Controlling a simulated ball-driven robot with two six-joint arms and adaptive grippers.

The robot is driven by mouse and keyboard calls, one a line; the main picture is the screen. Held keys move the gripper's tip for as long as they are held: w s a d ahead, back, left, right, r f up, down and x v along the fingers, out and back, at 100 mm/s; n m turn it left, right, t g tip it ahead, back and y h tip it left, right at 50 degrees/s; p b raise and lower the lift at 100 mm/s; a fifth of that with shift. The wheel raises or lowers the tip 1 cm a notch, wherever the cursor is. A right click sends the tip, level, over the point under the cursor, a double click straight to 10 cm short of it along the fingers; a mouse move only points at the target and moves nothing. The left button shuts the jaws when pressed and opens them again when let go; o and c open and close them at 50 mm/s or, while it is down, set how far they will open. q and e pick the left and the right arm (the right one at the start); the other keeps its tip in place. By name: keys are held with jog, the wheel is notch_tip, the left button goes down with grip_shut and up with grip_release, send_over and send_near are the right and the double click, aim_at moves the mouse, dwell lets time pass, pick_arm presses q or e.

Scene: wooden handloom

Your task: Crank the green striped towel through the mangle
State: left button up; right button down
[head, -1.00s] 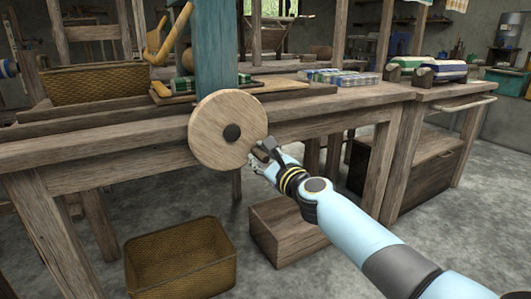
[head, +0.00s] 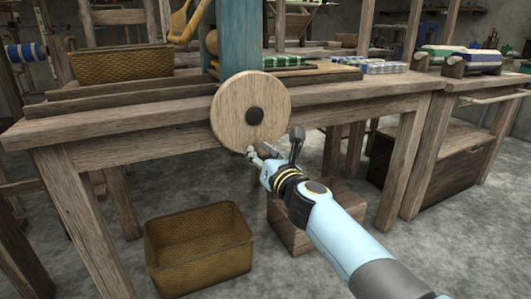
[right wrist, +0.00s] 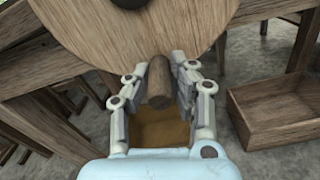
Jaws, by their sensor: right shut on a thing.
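The mangle stands at the table edge with a teal post (head: 240,40) and a round wooden crank wheel (head: 235,105) on its front. The wheel also fills the top of the right wrist view (right wrist: 200,25). The green striped towel (head: 286,62) lies flat on the right side of the post; its part behind the post is hidden. My right gripper (head: 258,152) is at the wheel's lower edge. In the right wrist view its fingers are shut on the wheel's short wooden crank handle (right wrist: 160,85). The left gripper is not in view.
A wicker basket (head: 160,65) stands on the table at left. Another basket (head: 198,270) and a wooden box (head: 285,235) are on the floor below. Folded blue-striped cloth (head: 384,67) lies right of the towel. Green and blue rolls (head: 478,61) rest on the right-hand bench.

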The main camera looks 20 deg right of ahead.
jog(key=shift+s+a+f+m, duration=0.1)
jog(key=shift+a+m, duration=0.2)
jog(key=shift+m, duration=0.1)
jog(key=c, duration=1.2)
grip_release()
jog(key=shift+o, duration=0.2)
jog(key=s, duration=1.2)
jog(key=shift+d, duration=0.2)
